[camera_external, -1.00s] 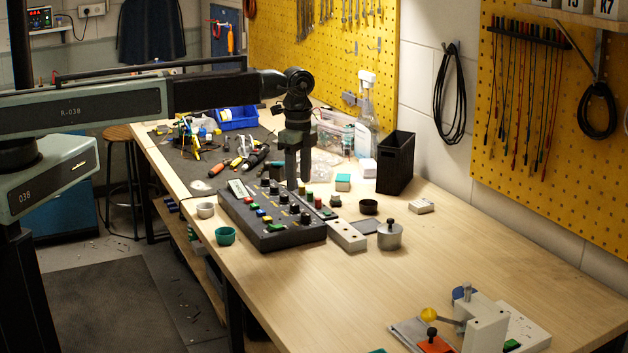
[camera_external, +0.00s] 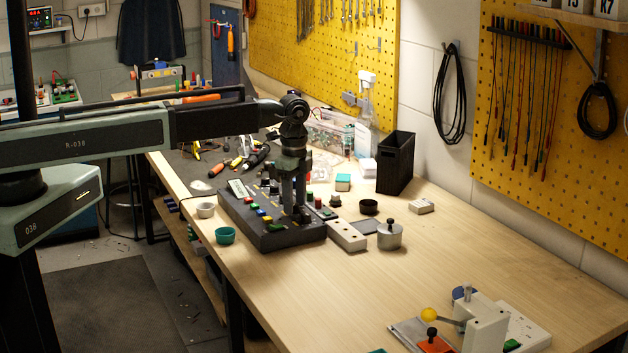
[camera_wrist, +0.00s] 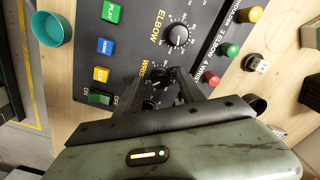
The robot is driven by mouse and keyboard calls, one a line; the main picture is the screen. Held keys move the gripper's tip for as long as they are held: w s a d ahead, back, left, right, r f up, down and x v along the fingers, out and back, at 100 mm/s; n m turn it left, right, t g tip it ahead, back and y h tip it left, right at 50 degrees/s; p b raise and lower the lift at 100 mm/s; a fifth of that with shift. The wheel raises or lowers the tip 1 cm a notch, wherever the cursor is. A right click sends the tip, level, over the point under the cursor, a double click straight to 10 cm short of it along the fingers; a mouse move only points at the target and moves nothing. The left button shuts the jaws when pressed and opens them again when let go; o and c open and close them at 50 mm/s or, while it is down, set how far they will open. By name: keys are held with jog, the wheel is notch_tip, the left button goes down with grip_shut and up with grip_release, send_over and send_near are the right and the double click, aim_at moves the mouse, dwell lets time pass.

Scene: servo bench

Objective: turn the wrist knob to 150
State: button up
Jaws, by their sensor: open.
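The dark control panel (camera_external: 268,238) lies on the bench and fills much of the wrist view (camera_wrist: 135,30). In the wrist view the elbow knob (camera_wrist: 178,36) is black with a white scale and stands clear, beyond my fingers. The wrist knob (camera_wrist: 154,103), beside its partly covered "WRIS" lettering, is largely hidden by my fingers and gripper body. My gripper (camera_wrist: 164,80) is open, with its fingers low over the panel around the wrist knob; contact cannot be told. In the external view my gripper (camera_external: 294,210) points straight down onto the panel's front right part. The pointer's reading cannot be made out.
Green, blue and yellow buttons and a green switch (camera_wrist: 100,98) line one side of the panel. Red, green and yellow caps (camera_wrist: 232,50) line the other. A teal cup (camera_external: 225,236), metal pot (camera_external: 390,235) and black bin (camera_external: 396,163) stand nearby.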

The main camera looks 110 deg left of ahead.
jog(key=shift+r, duration=0.1)
grip_shut()
jog(key=n, duration=0.4)
jog(key=shift+n, duration=2.3)
